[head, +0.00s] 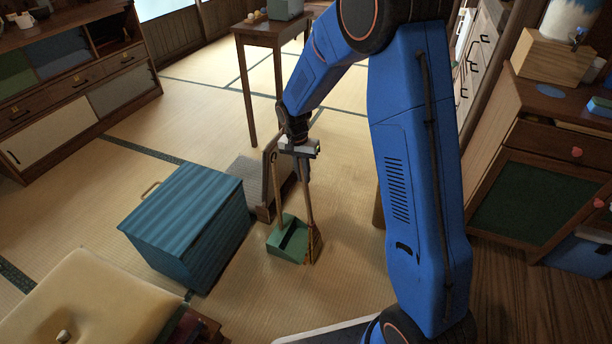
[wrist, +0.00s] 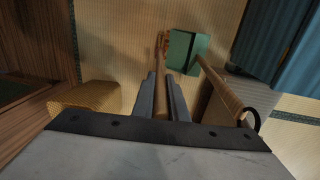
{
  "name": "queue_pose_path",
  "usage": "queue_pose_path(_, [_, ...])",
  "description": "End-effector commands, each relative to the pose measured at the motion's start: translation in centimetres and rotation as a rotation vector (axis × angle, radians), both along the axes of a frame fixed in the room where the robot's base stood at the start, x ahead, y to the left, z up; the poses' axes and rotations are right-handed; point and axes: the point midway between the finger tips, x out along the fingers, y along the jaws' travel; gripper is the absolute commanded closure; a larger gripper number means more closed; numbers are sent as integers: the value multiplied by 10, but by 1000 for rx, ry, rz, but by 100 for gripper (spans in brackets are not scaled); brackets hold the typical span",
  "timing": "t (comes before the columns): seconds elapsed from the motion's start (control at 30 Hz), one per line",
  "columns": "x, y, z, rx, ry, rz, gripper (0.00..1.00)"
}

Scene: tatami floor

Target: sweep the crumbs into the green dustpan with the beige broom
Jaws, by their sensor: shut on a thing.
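My gripper (head: 303,166) points down and is shut on the wooden handle of the broom (head: 309,210). In the wrist view, the broom handle (wrist: 161,103) runs between my two fingers (wrist: 161,82). The broom's brown bristle end is low, close to the tatami, just right of the green dustpan (head: 288,241); whether they touch is unclear. The dustpan lies on the floor with its long wooden handle standing up beside my gripper. It also shows in the wrist view (wrist: 186,48), right of the bristles. I cannot make out any crumbs.
A blue ribbed chest (head: 190,222) stands left of the dustpan. A grey-topped low piece (head: 247,176) stands behind it. A cushion (head: 88,305) is at front left, a small table (head: 270,32) at the back. Tatami left of the chest is clear.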

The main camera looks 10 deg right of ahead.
Motion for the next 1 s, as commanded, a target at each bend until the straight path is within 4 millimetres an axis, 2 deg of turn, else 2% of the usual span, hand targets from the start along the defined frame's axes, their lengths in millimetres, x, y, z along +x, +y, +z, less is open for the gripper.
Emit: queue_pose_path(1.0, [13, 18, 0, 0, 1, 1, 100])
